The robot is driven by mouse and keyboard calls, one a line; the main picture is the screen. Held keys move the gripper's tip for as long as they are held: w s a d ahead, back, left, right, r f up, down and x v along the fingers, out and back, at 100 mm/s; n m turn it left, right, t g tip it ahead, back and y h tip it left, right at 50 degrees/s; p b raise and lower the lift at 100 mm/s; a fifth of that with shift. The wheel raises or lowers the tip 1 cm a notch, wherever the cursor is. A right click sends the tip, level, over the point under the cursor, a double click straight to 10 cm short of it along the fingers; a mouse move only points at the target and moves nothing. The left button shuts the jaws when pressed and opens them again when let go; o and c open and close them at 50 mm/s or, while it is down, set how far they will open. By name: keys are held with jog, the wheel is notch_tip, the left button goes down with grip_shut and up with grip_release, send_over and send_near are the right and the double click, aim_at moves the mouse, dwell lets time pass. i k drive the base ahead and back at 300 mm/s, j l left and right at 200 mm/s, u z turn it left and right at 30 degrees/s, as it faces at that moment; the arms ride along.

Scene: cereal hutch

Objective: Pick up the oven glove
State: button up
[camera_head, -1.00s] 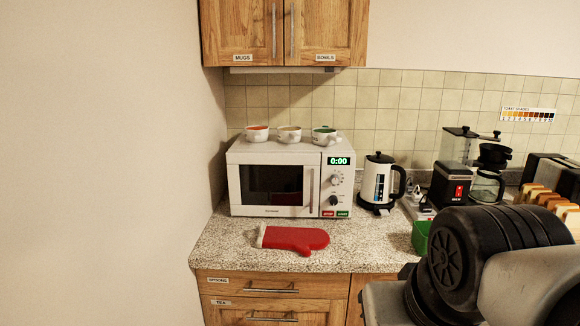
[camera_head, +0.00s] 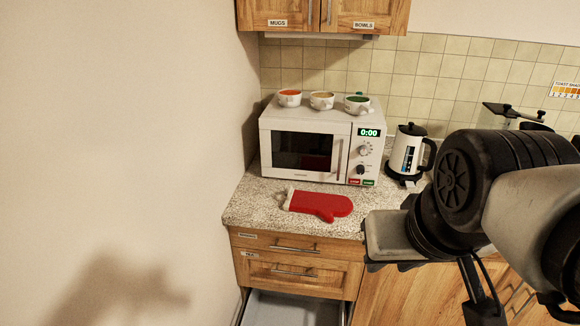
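The oven glove (camera_head: 322,205) is red with a pale cuff at its left end. It lies flat on the speckled countertop (camera_head: 255,210), in front of the white microwave (camera_head: 265,150) and near the counter's front edge. Nothing covers it. My arm fills the right side of the view, to the right of the glove and apart from it in the picture. I cannot make out any gripper fingers, and nothing is seen touching the glove.
Several obstacles stand near: three mugs (camera_head: 322,101) on the microwave, a kettle (camera_head: 405,153) to its right, and a wall cabinet (camera_head: 350,14) above. Below the counter, a lower drawer (camera_head: 290,308) stands open. A plain wall (camera_head: 120,130) bounds the left.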

aim_at(326, 205)
jog(key=l+u, duration=0.25)
jog(key=u, duration=0.15)
jog(key=l+u, duration=0.6)
jog(key=u, duration=0.2)
jog(key=z, duration=0.7)
jog(key=i+j, duration=0.05)
